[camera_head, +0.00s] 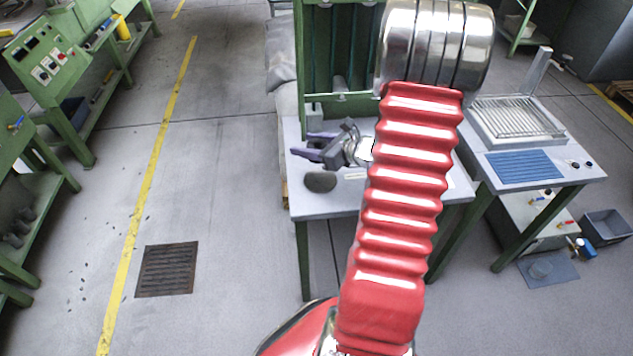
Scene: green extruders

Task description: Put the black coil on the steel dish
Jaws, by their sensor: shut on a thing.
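My gripper (310,145), with purple fingers, reaches left over the grey table (300,205). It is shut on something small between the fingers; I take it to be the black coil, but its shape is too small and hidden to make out. A flat, dark grey round thing, seemingly the steel dish (320,181), lies on the table near its front left corner. My gripper appears just behind and above it in the picture, and the two look apart. My red arm sleeve hides the middle of the table.
A green frame (312,60) stands at the table's back. To the right is a grey bench with a ribbed tray (515,118) and a blue slatted panel (525,165). Green machines line the left. The floor between, with a drain grate (167,269), is otherwise open.

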